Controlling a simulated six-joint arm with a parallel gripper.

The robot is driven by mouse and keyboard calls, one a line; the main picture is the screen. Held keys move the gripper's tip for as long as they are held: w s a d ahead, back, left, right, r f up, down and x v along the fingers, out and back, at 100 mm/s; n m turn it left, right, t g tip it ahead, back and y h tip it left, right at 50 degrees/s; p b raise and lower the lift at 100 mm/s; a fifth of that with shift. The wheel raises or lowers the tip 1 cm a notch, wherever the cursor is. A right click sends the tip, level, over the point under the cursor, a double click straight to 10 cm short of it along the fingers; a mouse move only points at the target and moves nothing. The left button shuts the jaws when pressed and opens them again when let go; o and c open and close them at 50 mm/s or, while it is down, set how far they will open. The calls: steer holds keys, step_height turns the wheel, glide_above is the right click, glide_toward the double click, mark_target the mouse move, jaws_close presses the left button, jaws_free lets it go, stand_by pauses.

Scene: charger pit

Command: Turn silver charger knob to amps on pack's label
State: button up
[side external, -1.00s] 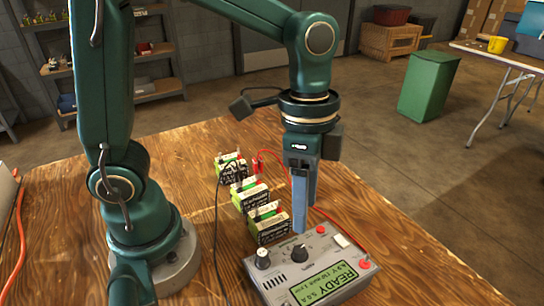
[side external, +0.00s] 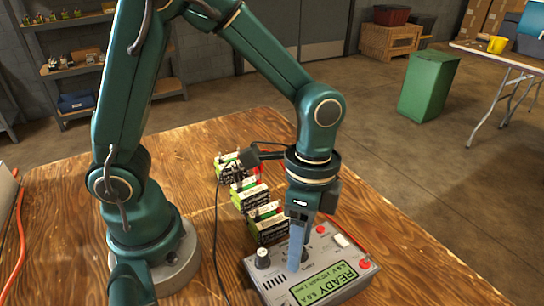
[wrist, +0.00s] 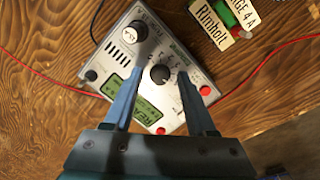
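The silver-grey charger (side external: 345,290) sits on the wooden table with its green screen lit, reading READY; its smaller figures are hard to read. It has a pale-topped knob (wrist: 135,32) and a dark knob (wrist: 160,73) with scale marks around it. My gripper (wrist: 159,74) is open, pointing down, with one finger on either side of the dark knob; contact cannot be told. In the side view my gripper (side external: 294,268) hides that knob, while the pale-topped knob (side external: 263,258) stands clear to its left.
Several battery packs (side external: 249,194) stand in a row behind the charger. A red lead (wrist: 35,70) and a black lead (side external: 217,235) run near it. The charger also has red sockets (side external: 321,229) and a white switch (side external: 341,241).

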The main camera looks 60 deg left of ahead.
jaws_close()
steer(key=shift+n, duration=0.3)
steer(key=n, duration=0.5)
steer(key=shift+w+g+h, duration=0.1)
steer(key=shift+g+h, duration=0.2)
steer(key=shift+h, duration=0.1)
steer(key=n, duration=0.6)
steer(key=shift+a+h, duration=0.1)
steer(key=shift+h, duration=0.2)
steer(key=shift+o, duration=0.4)
jaws_free()
